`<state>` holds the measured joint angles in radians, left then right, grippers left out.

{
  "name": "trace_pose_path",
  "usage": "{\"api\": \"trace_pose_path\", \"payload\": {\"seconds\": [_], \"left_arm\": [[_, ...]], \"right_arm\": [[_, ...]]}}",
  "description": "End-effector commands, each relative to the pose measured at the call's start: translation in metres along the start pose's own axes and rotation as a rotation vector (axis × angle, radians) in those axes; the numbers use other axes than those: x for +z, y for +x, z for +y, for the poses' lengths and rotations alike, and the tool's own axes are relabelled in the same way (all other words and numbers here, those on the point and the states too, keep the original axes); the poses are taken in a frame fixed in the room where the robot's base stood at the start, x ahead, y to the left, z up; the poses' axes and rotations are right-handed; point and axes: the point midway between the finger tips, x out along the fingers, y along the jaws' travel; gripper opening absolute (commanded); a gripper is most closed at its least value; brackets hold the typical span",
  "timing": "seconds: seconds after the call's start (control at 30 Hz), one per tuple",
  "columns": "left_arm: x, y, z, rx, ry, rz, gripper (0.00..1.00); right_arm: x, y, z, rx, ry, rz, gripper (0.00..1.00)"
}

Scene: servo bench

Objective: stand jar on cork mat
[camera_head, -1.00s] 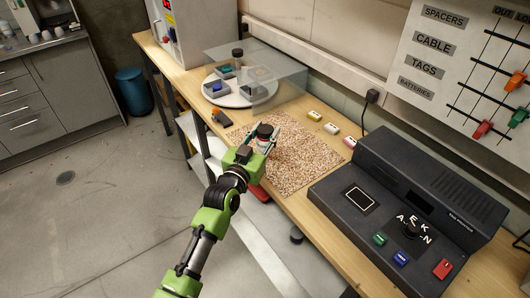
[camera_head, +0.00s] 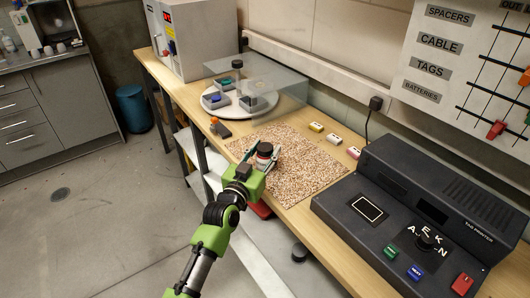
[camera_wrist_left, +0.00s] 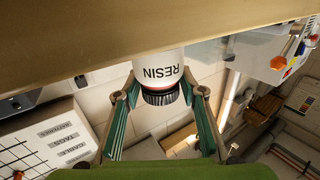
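The jar (camera_head: 264,153) is white with a black lid and a red band, and it is upright over the left part of the speckled cork mat (camera_head: 305,180). It also shows in the left wrist view (camera_wrist_left: 159,68), upside down there, with the label RESIN. My left gripper (camera_head: 262,160) has its fingers on both sides of the jar and looks shut on it. In the left wrist view its tips (camera_wrist_left: 160,90) lie against the jar's sides. The jar's base appears to meet the surface, but I cannot tell whether it rests fully. My right gripper is out of view.
A dark label printer (camera_head: 415,205) stands right of the mat. Small yellow, white and pink blocks (camera_head: 333,139) lie behind the mat. A round white tray (camera_head: 240,108) with small items stands at the back under a clear cover. The mat's right part is clear.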

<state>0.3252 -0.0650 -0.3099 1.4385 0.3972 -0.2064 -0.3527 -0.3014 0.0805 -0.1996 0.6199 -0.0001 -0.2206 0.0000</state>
Motion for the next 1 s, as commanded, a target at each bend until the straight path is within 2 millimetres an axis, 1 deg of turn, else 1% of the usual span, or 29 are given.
{"api": "trace_pose_path", "payload": {"seconds": [0.33,0.47,0.57,0.67,0.9,1.0], "left_arm": [[0.0,0.0,0.0,0.0,0.0,0.0,0.49],[0.001,-0.006,0.0,0.0,0.0,-0.001,0.49],[0.002,-0.018,0.0,0.0,0.0,-0.001,0.49],[0.001,-0.035,0.0,0.0,0.0,-0.001,0.49],[0.002,-0.082,0.0,0.0,0.001,-0.002,0.49],[0.002,-0.098,0.0,0.0,0.002,-0.001,0.49]], "right_arm": [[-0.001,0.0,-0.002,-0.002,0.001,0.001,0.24],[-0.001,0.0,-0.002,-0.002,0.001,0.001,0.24],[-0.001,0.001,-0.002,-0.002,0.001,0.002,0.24],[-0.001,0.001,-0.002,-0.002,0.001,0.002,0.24],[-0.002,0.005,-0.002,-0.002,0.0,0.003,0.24],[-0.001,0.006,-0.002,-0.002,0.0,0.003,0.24]]}}
